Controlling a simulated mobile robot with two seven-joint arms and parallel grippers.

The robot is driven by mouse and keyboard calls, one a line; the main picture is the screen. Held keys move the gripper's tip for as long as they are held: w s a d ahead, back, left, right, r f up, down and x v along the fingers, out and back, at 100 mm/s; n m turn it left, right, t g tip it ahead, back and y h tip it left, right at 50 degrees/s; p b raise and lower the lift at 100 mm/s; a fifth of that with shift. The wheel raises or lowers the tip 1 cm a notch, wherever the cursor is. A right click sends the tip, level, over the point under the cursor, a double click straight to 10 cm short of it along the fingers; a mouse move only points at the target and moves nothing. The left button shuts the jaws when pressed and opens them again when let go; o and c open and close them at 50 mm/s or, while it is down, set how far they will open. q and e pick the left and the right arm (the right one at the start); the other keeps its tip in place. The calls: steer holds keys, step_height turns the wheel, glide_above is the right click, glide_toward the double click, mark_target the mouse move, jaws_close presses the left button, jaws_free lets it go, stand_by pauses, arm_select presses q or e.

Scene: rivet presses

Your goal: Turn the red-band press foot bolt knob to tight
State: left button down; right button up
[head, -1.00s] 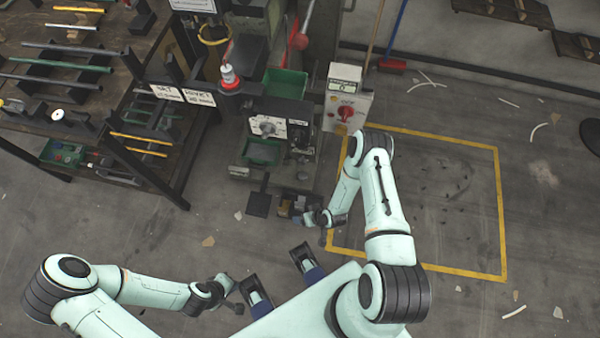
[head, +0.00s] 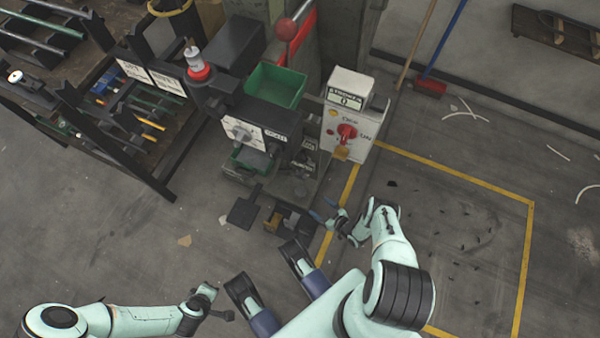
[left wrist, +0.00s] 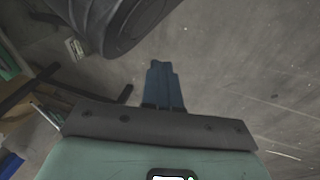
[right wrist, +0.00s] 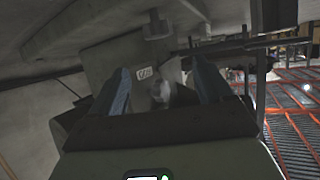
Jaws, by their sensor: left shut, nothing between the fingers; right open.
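My right gripper (head: 325,209) is open, low beside the right side of the press base. In the right wrist view its two blue fingers (right wrist: 160,82) stand apart. Between them, farther in, shows a blurred grey rounded shape, possibly the foot bolt knob (right wrist: 161,92), beside a small white label (right wrist: 145,73). I cannot read the knob's setting. My left gripper (left wrist: 163,86) is shut and empty, away from the press.
A control box (head: 346,125) with a red rotary switch stands right of the press. A green bin (head: 275,86) sits on the press. A black pedal plate (head: 244,207) lies at its foot. A dark rack (head: 110,90) is at left. Yellow-marked floor (head: 455,220) at right is mostly clear.

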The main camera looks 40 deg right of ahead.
steer(key=b, duration=0.4)
glide_toward(301, 191)
steer(key=x, duration=0.4)
steer(key=shift+w+f, duration=0.1)
steer(key=shift+f, duration=0.2)
steer(key=b+x, duration=0.2)
steer(key=x, duration=0.2)
steer(key=shift+w+r, duration=0.1)
steer(key=shift+w, duration=0.3)
arm_select(q)
steer(key=s+a+f+n+g, duration=0.1)
steer(key=s+f+g, duration=0.3)
steer(key=s+f, duration=0.5)
steer(key=s, duration=0.3)
steer(key=shift+a, duration=0.25)
steer(key=shift+s+f, duration=0.1)
